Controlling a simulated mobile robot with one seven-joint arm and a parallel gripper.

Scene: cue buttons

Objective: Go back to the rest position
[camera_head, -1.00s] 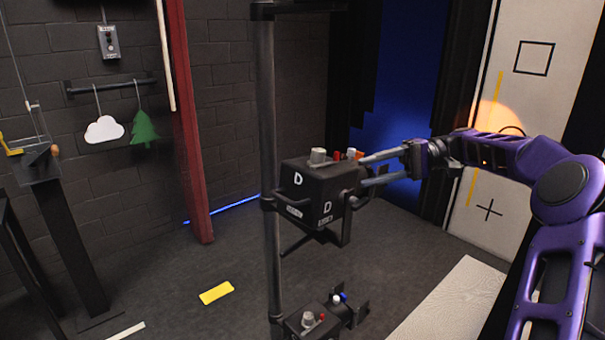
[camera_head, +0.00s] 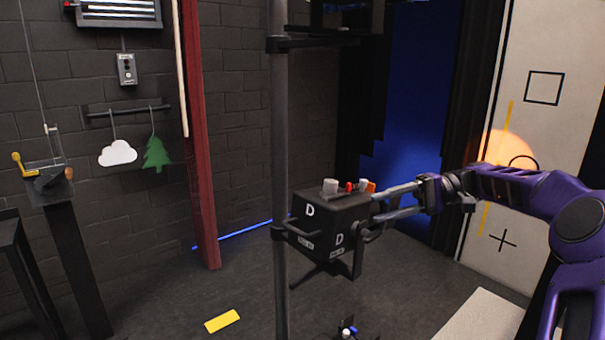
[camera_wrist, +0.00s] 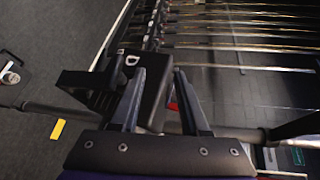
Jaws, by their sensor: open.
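My gripper (camera_head: 376,206) is open, at the right side of a black box marked D (camera_head: 318,228). Its two grey fingers point left toward the box's upper right edge, and nothing shows between them. I cannot tell whether they touch the box. On the box top are a grey knob (camera_head: 330,186), a small red button (camera_head: 349,187), a pale button and an orange piece. In the wrist view my fingers (camera_wrist: 159,73) stand apart, with part of the black box (camera_wrist: 152,100) between and below them.
A vertical pole (camera_head: 279,120) carries the box. Another fixture (camera_head: 346,332) shows below it. A red post (camera_head: 199,150), a hanging cloud (camera_head: 117,153) and a green tree (camera_head: 156,155) are at left. A yellow floor mark (camera_head: 222,321) lies on open dark floor.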

